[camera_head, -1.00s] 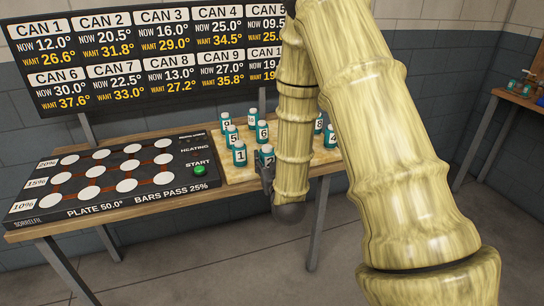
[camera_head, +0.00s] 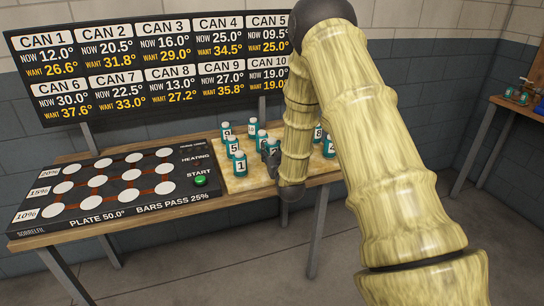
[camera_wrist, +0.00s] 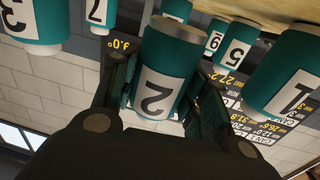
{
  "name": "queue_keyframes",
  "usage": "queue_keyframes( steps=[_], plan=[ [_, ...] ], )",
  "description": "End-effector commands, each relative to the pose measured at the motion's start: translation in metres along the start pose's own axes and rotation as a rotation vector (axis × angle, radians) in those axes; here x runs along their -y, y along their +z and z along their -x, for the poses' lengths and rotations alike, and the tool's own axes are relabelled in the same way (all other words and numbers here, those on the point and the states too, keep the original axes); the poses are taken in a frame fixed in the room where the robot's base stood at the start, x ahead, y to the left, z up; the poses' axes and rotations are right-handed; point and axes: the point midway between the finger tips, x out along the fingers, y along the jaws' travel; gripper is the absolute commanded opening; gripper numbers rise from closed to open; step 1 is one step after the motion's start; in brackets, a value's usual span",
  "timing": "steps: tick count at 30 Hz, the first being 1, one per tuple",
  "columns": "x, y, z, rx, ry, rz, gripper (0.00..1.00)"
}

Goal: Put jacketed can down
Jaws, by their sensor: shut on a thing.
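Can 2 (camera_wrist: 160,85) is teal-jacketed with a white number label and a silvery end. My gripper (camera_wrist: 162,80) is shut on it, with one dark finger on each side. In the head view, can 2 (camera_head: 273,147) and my gripper (camera_head: 270,155) are just right of can 1 (camera_head: 241,163), with can 2 held higher than can 1. My arm partly hides can 2 there. The other numbered cans stand on a pale tan board (camera_head: 238,184); can 5 (camera_head: 236,149) and can 6 (camera_head: 262,139) are behind.
Left of the board is a black heating plate (camera_head: 125,205) with rows of white discs and a green start button (camera_head: 201,180). A temperature display (camera_head: 150,65) stands behind the table. Can 1 (camera_wrist: 295,90) and can 5 (camera_wrist: 236,52) are close in the wrist view. My arm hides some cans.

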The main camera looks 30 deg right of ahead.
Motion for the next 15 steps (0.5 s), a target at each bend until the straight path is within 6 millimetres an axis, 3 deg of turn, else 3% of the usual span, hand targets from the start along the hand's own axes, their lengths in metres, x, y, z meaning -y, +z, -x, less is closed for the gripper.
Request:
queue_keyframes(
  steps=[3, 9, 15],
  plan=[
    [-0.006, -0.001, -0.014, -0.002, 0.001, 0.001, 0.16],
    [-0.005, 0.024, -0.011, 0.001, 0.0, 0.001, 0.16],
    [-0.004, 0.032, -0.011, -0.001, 0.0, 0.001, 0.16]
  ],
)
